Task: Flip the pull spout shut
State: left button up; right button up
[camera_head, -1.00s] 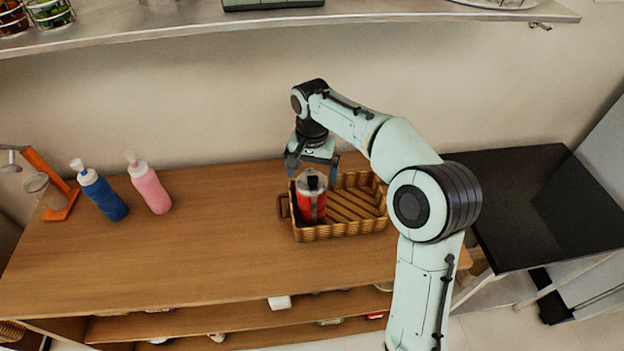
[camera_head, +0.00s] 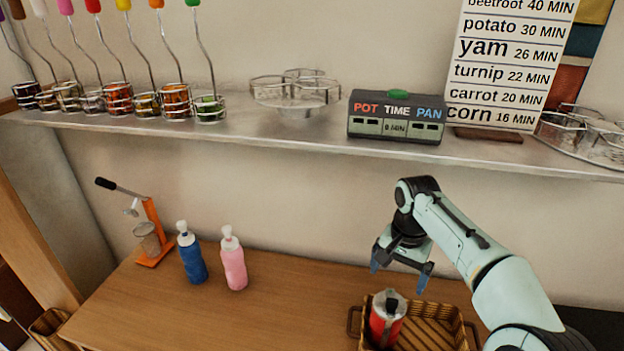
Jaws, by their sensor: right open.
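A red bottle (camera_head: 385,327) with a grey and dark lid (camera_head: 390,303) stands in a wicker basket (camera_head: 437,326) at the lower right. My right gripper (camera_head: 398,278) is open and empty, pointing down just above and behind the lid; contact cannot be made out. A blue bottle (camera_head: 193,263) and a pink bottle (camera_head: 234,266), both with white spout caps, stand upright on the wooden counter (camera_head: 285,308), left of the basket. The state of the red bottle's spout is too small to tell. My left gripper is out of view.
An orange press-like stand (camera_head: 153,236) with a cup is at the counter's left. A metal shelf (camera_head: 250,135) above holds spice jars with ladles, a timer box (camera_head: 396,117) and a cooking-time sign (camera_head: 505,65). The counter between the pink bottle and basket is clear.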

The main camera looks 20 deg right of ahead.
aim_at(182, 225)
jog(key=k, duration=1)
